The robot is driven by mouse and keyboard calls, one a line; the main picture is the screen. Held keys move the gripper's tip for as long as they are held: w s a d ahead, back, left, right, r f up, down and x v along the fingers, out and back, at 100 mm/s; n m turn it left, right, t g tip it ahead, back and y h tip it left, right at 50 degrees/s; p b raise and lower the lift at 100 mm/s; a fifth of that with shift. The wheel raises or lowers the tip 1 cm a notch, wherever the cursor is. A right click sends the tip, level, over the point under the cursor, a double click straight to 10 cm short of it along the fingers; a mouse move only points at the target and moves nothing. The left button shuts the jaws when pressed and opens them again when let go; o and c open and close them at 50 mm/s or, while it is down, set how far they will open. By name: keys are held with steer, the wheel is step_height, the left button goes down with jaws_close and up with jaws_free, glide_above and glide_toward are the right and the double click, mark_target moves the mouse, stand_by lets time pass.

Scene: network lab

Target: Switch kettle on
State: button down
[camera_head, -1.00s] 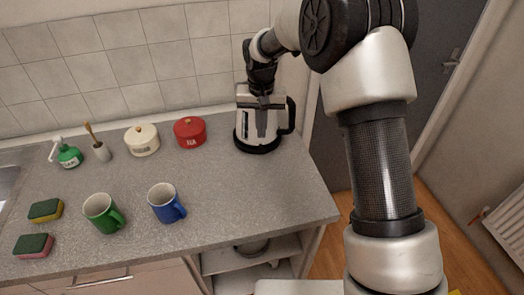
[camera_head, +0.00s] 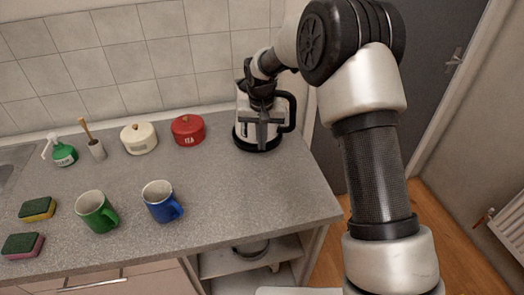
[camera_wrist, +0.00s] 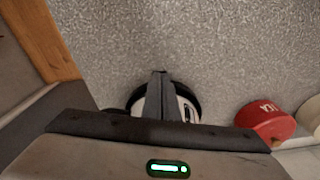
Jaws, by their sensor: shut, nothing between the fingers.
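The kettle (camera_head: 244,128) is silver with a black handle on its right side and a black base. It stands upright on the counter near the wall, at the counter's right end. My gripper (camera_head: 262,116) is shut and empty, pointing down in front of the kettle's upper body. In the wrist view the closed fingers (camera_wrist: 161,92) cover the middle of the kettle (camera_wrist: 187,104), whose rounded dark edge shows around them. Whether the fingers touch the kettle cannot be told. The kettle's switch is not discernible.
A red tea tin (camera_head: 188,131) and a cream tin (camera_head: 139,139) stand left of the kettle. A blue mug (camera_head: 160,202), a green mug (camera_head: 95,212) and sponges (camera_head: 37,209) are farther left. The counter (camera_head: 255,190) in front of the kettle is clear.

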steer(key=shift+f+b, duration=0.6)
steer(key=shift+f, duration=0.3)
steer(key=shift+s+r, duration=0.3)
steer(key=shift+s, duration=0.5)
steer(key=shift+s+r, duration=0.3)
steer(key=shift+s, duration=0.45)
step_height(320, 180, up, 17)
steer(key=s, duration=0.1)
steer(key=shift+s+r, duration=0.15)
steer(key=shift+s, duration=0.2)
